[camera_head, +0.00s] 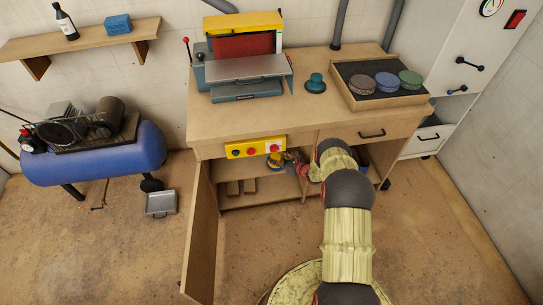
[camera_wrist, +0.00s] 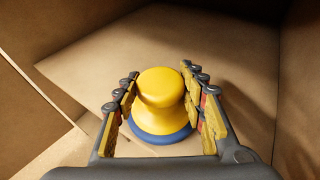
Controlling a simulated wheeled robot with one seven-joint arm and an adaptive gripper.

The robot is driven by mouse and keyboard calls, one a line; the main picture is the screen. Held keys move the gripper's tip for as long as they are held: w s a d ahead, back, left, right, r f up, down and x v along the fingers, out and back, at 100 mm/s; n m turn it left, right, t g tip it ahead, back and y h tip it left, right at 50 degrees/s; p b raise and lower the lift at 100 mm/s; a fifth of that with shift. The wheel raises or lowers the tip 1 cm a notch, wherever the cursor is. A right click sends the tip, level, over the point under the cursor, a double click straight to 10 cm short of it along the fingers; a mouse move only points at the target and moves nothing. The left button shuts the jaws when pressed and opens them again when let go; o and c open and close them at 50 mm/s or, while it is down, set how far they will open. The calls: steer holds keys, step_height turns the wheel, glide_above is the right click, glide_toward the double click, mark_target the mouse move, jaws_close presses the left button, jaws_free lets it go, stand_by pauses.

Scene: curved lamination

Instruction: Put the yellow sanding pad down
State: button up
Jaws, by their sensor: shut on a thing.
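The yellow sanding pad (camera_wrist: 161,92) has a round yellow knob and a blue base. My gripper (camera_wrist: 159,76) is shut on it, with one finger on each side of the knob. In the head view the pad (camera_head: 274,160) shows small under the bench front, just left of my gripper (camera_head: 284,164), inside the open cabinet. A flat wooden surface lies beyond and below the pad in the wrist view; I cannot tell whether the base touches it.
The open cabinet door (camera_head: 201,232) stands on the left of the opening. The workbench (camera_head: 300,114) above carries a sanding machine (camera_head: 243,62), a teal pad (camera_head: 315,83) and a tray (camera_head: 417,100) with three discs. Wooden walls flank my gripper in the wrist view.

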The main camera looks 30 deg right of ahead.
steer(key=w, duration=0.1)
steer(key=w+a+b, duration=0.1)
steer(key=w, duration=0.1)
steer(key=shift+f, duration=0.15)
steer(key=shift+w+f+b, duration=0.15)
steer(key=shift+f+b, duration=0.15)
steer(key=shift+b, duration=0.1)
steer(key=shift+r, duration=0.1)
steer(key=o, duration=1.4)
steer(key=shift+c, duration=0.2)
